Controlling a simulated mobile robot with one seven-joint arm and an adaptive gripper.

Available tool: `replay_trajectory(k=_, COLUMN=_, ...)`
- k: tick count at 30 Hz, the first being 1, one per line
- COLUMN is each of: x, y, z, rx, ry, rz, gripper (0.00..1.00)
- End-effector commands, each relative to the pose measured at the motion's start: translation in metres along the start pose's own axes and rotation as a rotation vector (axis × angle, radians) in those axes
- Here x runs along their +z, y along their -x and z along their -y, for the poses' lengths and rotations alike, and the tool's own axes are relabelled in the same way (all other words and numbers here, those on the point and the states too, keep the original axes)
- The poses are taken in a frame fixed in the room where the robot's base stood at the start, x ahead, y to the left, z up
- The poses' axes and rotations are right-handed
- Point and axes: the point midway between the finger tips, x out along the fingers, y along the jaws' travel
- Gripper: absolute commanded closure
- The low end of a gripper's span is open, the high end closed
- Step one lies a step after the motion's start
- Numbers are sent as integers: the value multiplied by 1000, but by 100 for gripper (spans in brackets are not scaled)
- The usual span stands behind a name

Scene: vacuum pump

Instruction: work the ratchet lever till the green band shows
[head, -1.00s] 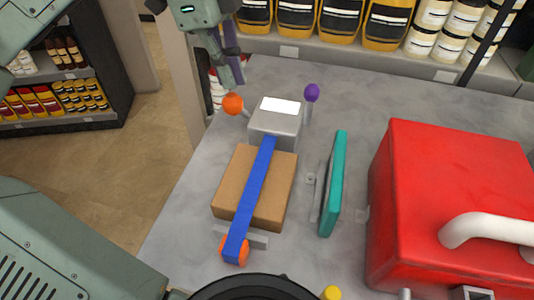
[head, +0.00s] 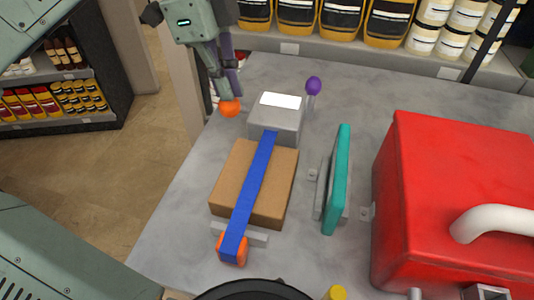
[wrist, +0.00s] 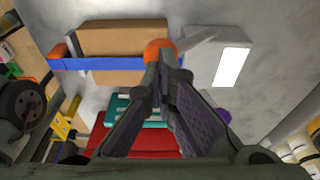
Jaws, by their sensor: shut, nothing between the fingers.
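The ratchet unit is a grey housing (head: 276,122) with a plain white window (head: 281,100) on top; the window also shows in the wrist view (wrist: 233,66). A blue strap (head: 250,192) runs from it over a brown box (head: 229,182). An orange ball (head: 230,109) ends a lever at the housing's left, and a purple ball (head: 314,86) stands on a stalk at its right. My gripper (head: 228,97) is shut and empty, its fingertips at the orange ball. In the wrist view the fingertips cover part of the orange ball (wrist: 158,47); exact contact is unclear.
A teal upright panel (head: 338,182) stands right of the brown box. A large red box (head: 450,160) with a white handle fills the table's right side. Shelves with jars (head: 390,22) stand behind. Bare grey tabletop (head: 180,225) lies left of the brown box.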

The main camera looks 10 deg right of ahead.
Motion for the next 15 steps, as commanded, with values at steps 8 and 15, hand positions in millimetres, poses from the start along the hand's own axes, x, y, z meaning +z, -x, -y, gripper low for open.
replay_trajectory(k=8, x=4, y=-18, z=-6, rx=-1, ry=0, rz=1, gripper=100)
replay_trajectory(k=15, x=7, y=-31, z=-11, rx=-2, ry=1, rz=0, gripper=100)
